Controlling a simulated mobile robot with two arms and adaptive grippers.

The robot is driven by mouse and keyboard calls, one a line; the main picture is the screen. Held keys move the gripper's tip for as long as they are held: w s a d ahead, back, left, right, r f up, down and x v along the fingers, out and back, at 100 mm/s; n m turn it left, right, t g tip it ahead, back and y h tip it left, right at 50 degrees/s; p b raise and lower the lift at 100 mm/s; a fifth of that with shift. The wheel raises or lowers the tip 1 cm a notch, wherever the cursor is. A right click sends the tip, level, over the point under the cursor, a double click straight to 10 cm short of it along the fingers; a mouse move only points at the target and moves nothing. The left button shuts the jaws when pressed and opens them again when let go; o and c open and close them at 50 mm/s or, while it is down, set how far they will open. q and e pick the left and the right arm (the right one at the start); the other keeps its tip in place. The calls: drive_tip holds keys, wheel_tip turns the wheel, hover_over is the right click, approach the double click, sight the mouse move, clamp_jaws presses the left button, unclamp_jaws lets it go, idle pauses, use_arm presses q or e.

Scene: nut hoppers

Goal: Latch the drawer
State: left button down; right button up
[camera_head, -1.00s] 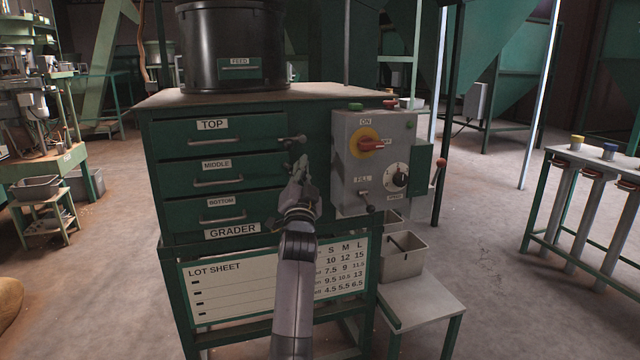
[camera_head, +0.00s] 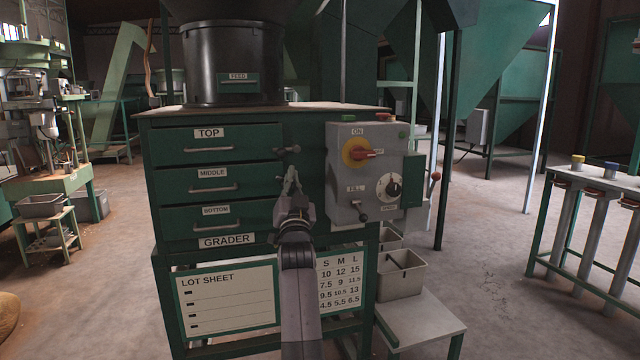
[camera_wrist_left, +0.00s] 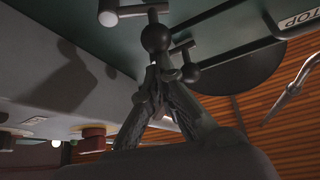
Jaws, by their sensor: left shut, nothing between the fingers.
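The green cabinet holds three drawers, labelled top (camera_head: 262,143), middle (camera_head: 255,181) and bottom (camera_head: 258,214), with fronts that look level with one another. A small latch (camera_head: 288,150) with a bar and knob sits right of the top drawer. In the left wrist view, the latch (camera_wrist_left: 155,38) shows dark balls and a crossbar with a pale end. My left gripper (camera_head: 291,180) is just below the latch in the head view. In the wrist view its fingers (camera_wrist_left: 160,78) are together and empty, close to the lower ball; contact is unclear. My right gripper is not in view.
A grey control box (camera_head: 345,200) with a red-yellow switch projects just right of my gripper. A black feed drum (camera_head: 232,60) stands on the cabinet. A lot sheet (camera_head: 228,298) hangs below. Grey bins (camera_head: 400,284) sit at lower right.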

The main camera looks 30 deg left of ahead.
use_arm(q)
drive_tip(key=shift+s+a+f+n+g+y, duration=0.3)
drive_tip(key=shift+f+n+y, duration=0.1)
drive_tip(key=shift+n, duration=0.2)
drive_tip(key=shift+s+a+f+n+g+y, duration=0.15)
drive_tip(key=shift+f+n+g+y, duration=0.2)
drive_tip(key=shift+n, duration=0.25)
drive_tip(key=shift+s+f+t, duration=0.1)
drive_tip(key=shift+t, duration=0.15)
drive_tip(key=v, duration=0.7)
drive_tip(key=shift+d, duration=0.2)
